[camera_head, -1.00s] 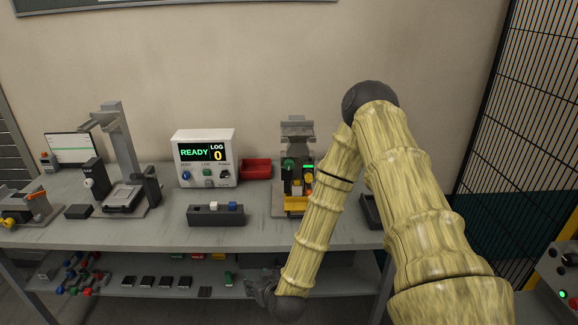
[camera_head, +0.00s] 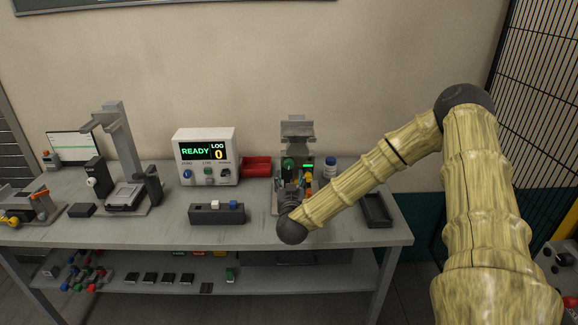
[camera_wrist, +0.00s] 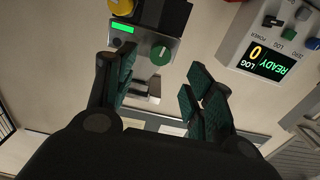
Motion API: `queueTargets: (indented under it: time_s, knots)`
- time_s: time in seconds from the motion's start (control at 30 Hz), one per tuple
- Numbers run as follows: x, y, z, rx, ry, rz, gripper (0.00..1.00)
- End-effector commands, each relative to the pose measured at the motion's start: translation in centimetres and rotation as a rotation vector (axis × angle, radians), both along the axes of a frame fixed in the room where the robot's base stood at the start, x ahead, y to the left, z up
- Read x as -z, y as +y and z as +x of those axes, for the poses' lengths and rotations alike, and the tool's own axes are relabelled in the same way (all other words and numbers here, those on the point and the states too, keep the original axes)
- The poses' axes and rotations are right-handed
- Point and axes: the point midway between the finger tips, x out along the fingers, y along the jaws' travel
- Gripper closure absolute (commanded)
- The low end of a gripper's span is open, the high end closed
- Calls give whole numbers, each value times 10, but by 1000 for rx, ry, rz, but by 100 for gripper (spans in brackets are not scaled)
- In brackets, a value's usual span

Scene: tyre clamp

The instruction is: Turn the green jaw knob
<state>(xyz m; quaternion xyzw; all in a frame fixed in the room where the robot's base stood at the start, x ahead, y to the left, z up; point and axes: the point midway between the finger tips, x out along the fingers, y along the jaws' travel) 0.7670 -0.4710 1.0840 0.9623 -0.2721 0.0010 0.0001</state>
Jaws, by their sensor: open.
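The green jaw knob (camera_wrist: 161,53) is a round dial with a pale pointer mark on the grey face of the clamp fixture (camera_wrist: 144,42). In the head view the knob (camera_head: 289,164) shows on the fixture (camera_head: 297,127), just above my gripper. My gripper (camera_wrist: 160,78) is open and empty. In the wrist view its two dark-green padded fingers stand to the left and right, with the knob ahead between them and apart from both. In the head view my gripper (camera_head: 287,191) is in front of the fixture and hides its lower part.
A lit green bar (camera_wrist: 124,29) and a yellow button (camera_wrist: 121,6) sit beside the knob. A white READY display box (camera_head: 205,155), a red bin (camera_head: 257,166) and a grey block with buttons (camera_head: 217,213) stand to the left. A blue-capped bottle (camera_head: 330,167) and dark tray (camera_head: 377,211) stand right.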

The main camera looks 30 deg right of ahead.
Motion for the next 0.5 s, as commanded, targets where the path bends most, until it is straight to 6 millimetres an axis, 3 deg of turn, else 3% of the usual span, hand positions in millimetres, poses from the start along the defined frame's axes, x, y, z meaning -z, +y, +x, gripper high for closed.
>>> queueTargets:
  time_s: [0.5]
  knots:
    - [-1, -39, 63, -1, 2, 0, 47]
